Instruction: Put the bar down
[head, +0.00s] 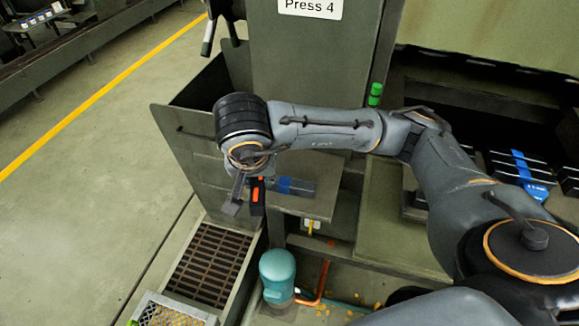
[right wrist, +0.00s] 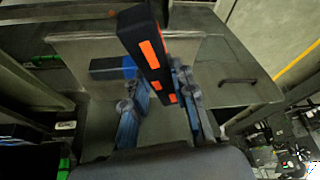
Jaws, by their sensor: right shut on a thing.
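The bar is black with orange patches. In the right wrist view the bar (right wrist: 140,32) stands out between the two fingers of my right gripper (right wrist: 162,88), which is shut on it. In the head view the bar (head: 257,199) shows at my right gripper (head: 245,200), at the left end of a grey metal shelf (head: 312,207). I cannot tell whether the bar touches the shelf. My left gripper is not in view.
A blue and dark piece (head: 294,186) lies on the shelf just right of the bar. A grey side panel (head: 182,150) stands to the left. Below are a floor grate (head: 208,265) and a teal motor (head: 277,272). The press column (head: 305,62) rises behind.

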